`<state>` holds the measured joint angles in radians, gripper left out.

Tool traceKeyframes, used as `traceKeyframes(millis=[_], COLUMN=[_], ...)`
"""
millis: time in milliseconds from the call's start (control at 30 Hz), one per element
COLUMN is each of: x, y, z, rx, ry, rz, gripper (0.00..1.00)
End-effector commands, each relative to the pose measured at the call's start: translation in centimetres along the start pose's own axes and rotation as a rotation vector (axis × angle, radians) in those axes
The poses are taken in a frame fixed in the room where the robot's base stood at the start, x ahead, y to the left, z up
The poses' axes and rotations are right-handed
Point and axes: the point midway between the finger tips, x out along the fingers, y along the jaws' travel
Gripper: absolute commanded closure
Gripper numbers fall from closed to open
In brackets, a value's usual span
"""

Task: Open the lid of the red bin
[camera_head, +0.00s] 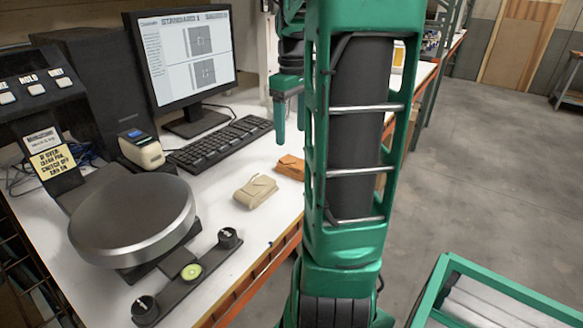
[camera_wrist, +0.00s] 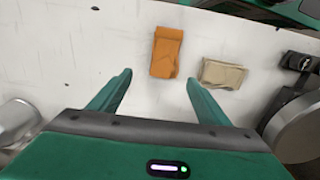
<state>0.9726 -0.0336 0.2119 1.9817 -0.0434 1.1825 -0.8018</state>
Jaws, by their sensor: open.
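No red bin or lid shows in either view. My gripper (camera_head: 290,135) hangs above the white workbench, fingers pointing down, to the right of the keyboard; my green arm hides part of the scene. In the wrist view my gripper (camera_wrist: 158,79) is open, with nothing between its fingers. An orange pouch (camera_wrist: 165,52) lies on the bench ahead of the fingers, and a beige pouch (camera_wrist: 222,74) lies to its right. The gripper appears apart from both.
A monitor (camera_head: 185,55), keyboard (camera_head: 218,143) and scale with a round metal plate (camera_head: 132,222) stand on the bench (camera_head: 200,300). A green-framed container (camera_head: 437,272) is at the lower right. Open concrete floor (camera_head: 480,170) lies right of the bench.

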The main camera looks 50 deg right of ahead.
Motion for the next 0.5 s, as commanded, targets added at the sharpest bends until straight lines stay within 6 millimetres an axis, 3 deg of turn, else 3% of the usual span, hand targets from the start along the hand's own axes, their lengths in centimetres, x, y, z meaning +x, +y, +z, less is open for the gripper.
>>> traceKeyframes(millis=[200, 500], x=[3.3, 5.5], y=[-0.1, -0.3], z=[0.2, 0.4], rx=[0.002, 0.004], ry=[-0.003, -0.002], rz=[-0.003, -0.002], gripper=[0.30, 0.30])
